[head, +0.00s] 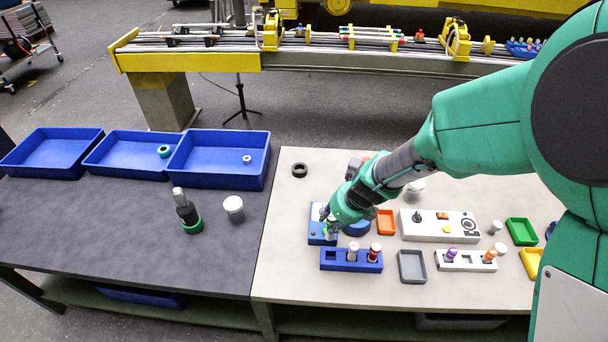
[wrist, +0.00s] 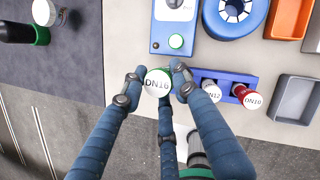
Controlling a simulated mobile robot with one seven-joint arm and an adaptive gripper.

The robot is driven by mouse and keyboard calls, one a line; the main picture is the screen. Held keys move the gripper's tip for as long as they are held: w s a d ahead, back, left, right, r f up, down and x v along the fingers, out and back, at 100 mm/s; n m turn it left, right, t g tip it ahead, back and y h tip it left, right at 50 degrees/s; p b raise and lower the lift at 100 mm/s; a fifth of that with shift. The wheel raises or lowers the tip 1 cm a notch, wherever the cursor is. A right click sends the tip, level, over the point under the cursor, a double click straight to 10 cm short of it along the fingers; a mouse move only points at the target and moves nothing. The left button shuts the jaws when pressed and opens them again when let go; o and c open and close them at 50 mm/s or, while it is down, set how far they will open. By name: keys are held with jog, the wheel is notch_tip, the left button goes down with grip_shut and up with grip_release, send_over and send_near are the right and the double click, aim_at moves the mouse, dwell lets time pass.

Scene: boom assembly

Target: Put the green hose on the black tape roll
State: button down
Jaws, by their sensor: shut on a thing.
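My gripper (head: 329,224) is shut on the green hose (wrist: 158,83), whose round white top marked DN16 has a green rim. In the wrist view my fingers (wrist: 155,74) close around it from both sides. In the head view my gripper is above the blue rack's left end, and the hose (head: 331,232) is mostly hidden by it. The black tape roll (head: 300,170) lies flat on the light table's far left corner, up and left of my gripper, with nothing on it. It is not in the wrist view.
The blue rack (head: 340,267) holds white DN12 and red DN10 pieces. A blue panel (head: 314,238) stands beside my gripper. Orange (head: 386,222) and grey (head: 412,267) trays and a white control box (head: 430,229) lie to the right. The table around the tape roll is clear.

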jog(key=w+a+f+p, duration=0.2)
jog(key=w+a, duration=0.2)
jog(key=w, duration=0.8)
jog(key=w+a+f+p, duration=0.1)
jog(key=w+a, duration=0.4)
jog(key=w, duration=0.7)
jog(key=shift+w+f+p, duration=0.3)
jog(key=shift+f+p, duration=0.1)
jog(key=shift+f, duration=0.2)
jog(key=w+a, duration=0.2)
jog(key=w, duration=0.5)
jog(key=w+a+f, duration=0.1)
jog(key=w+a, duration=0.1)
jog(key=w, duration=0.6)
jog(key=shift+a+f, duration=0.2)
jog(key=shift+a, duration=0.2)
jog(key=shift+w, duration=0.1)
jog(key=shift+f+b, duration=0.4)
jog(key=shift+f, duration=1.4)
jog(key=shift+f, duration=0.1)
